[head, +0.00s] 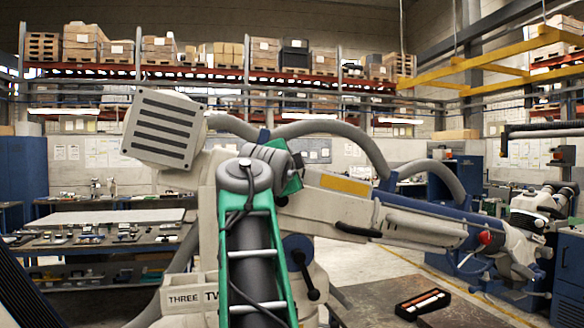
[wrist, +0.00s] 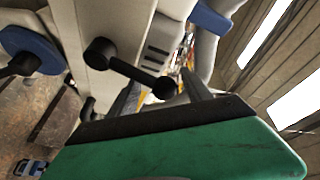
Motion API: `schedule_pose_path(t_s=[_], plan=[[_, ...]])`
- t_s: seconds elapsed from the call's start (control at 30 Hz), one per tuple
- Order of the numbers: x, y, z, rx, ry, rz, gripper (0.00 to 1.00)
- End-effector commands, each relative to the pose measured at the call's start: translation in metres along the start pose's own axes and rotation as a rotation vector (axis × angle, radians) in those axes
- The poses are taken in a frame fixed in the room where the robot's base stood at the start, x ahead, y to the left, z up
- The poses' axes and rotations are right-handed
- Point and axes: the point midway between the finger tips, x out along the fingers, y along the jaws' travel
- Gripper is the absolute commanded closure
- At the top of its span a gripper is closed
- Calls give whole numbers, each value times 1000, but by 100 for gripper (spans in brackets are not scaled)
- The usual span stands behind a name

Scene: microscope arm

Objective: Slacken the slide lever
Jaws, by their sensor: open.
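The wrist view shows a black lever (wrist: 132,71) with rounded ends on a pale microscope-arm housing (wrist: 110,25). It slants down to the right, and I take it to be the slide lever. My gripper (wrist: 161,80) is open, with two dark fingers beyond its green body. The lever's lower right end appears between the fingers; whether they touch it I cannot tell. In the head view my own green and grey arm rises in front of the pale microscope arm (head: 345,186). There the fingertips and this lever cannot be made out.
A blue disc with a black handle (wrist: 28,55) is left of the lever; a black handle (head: 305,268) also shows in the head view. Grey hoses (head: 345,130) arch above the arm. A black tray (head: 423,303) lies low at right. Open floor shows at right.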

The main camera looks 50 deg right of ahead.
Motion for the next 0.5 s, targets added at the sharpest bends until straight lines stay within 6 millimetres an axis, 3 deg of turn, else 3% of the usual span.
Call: schedule_pose_path(t_s=[0.27, 0.5], plan=[[-10, 0, -1, 2, 3, -5, 42], [-58, 1, 2, 3, -3, -7, 42]])
